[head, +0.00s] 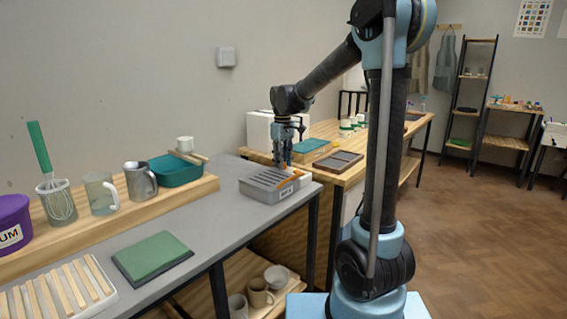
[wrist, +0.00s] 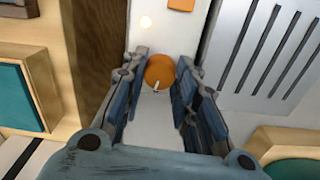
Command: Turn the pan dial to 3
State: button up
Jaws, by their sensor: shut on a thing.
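The dial (wrist: 160,70) is a round orange knob with a short white mark, on a white panel (wrist: 185,35) in the wrist view. The mark points toward the bottom of the picture, slightly left. My gripper (wrist: 162,88) has a finger on each side of the dial and is shut on it. In the head view my gripper (head: 284,160) reaches down at the far end of the grey worktop, beside a grey slotted unit (head: 262,187). The dial is hard to make out there. No number scale is readable.
The worktop's middle (head: 215,220) is clear.

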jog(key=m, duration=0.4)
jog(key=shift+m, duration=2.8)
jog(key=o, duration=1.1)
jog(key=shift+r, duration=0.1)
jog(key=shift+r, duration=3.85)
